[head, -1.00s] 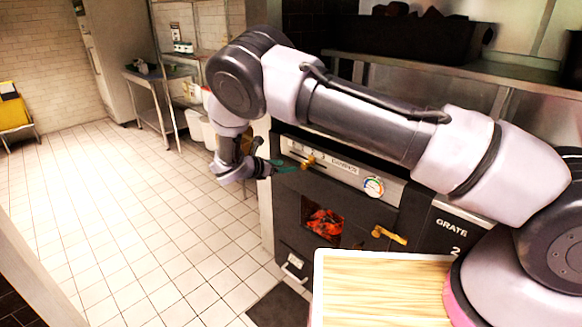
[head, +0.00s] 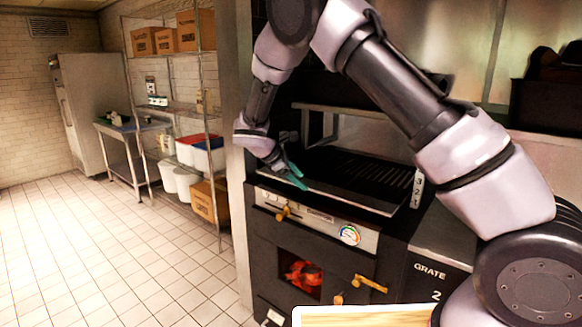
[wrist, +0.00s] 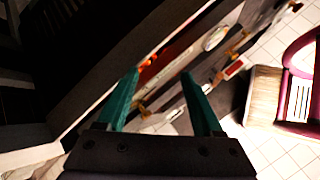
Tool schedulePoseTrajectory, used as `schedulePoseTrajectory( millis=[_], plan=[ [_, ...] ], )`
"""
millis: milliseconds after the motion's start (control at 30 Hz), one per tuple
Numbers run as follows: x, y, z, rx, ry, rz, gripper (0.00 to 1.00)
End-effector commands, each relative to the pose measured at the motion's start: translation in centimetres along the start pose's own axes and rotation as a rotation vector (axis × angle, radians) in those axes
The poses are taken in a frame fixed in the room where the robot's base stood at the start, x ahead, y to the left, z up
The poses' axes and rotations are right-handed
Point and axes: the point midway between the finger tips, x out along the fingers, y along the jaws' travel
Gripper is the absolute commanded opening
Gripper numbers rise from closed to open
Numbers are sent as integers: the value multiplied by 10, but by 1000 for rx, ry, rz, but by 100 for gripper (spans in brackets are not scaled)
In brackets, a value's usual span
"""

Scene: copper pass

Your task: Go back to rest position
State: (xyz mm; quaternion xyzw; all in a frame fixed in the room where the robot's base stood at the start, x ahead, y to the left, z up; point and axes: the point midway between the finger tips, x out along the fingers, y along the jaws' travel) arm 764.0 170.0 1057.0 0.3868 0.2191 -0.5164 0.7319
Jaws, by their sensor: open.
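My gripper (head: 292,174) has teal fingers and hangs at the front left edge of the grill (head: 330,178), close to the edge. I cannot tell whether it touches. In the wrist view, the two fingers of my gripper (wrist: 160,75) stand apart with nothing held between them. My arm is raised and bent, reaching from the lower right across the front of the grill.
Below the grill, the oven front has a brass knob (head: 283,212), a dial (head: 349,235), a brass handle (head: 370,284) and glowing coals (head: 302,278). A wire shelf (head: 180,110) with boxes and a steel table (head: 125,128) stand left. The tiled floor (head: 110,240) is clear.

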Motion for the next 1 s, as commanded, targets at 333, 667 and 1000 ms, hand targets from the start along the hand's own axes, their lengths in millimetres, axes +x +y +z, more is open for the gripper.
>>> schedulePoseTrajectory(
  millis=[333,667,1000],
  plan=[
    [-33,-17,141,541,208,-237,68],
    [-75,-62,248,1027,379,-411,68],
    [-122,-128,327,1506,542,-543,68]
  ],
)
